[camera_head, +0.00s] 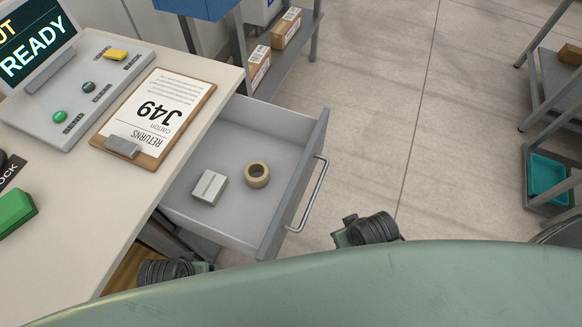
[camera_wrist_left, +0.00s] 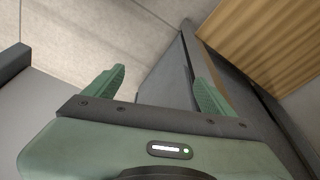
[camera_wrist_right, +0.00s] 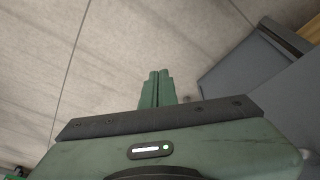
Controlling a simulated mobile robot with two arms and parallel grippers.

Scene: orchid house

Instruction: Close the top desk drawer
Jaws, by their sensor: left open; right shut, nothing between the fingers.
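The top desk drawer (camera_head: 237,146) stands pulled well out from the desk (camera_head: 75,240) in the head view. Its front panel with a bar handle (camera_head: 307,200) faces right. A tape roll (camera_head: 257,175) and a small pale box (camera_head: 209,188) lie inside it. My left gripper (camera_wrist_left: 158,76) is open and empty in the left wrist view. In the head view my left wrist is low, by the near side of the drawer. My right gripper (camera_wrist_right: 158,73) is shut and empty in its wrist view. In the head view my right wrist is right of the handle, apart from it; its fingers are mostly hidden.
A clipboard (camera_head: 155,112), a button console (camera_head: 75,90) and a green object (camera_head: 14,212) are on the desk. A shelf with small cartons (camera_head: 286,28) stands behind the drawer. Another rack with a teal bin (camera_head: 547,178) is far right. The floor (camera_head: 420,120) between is clear.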

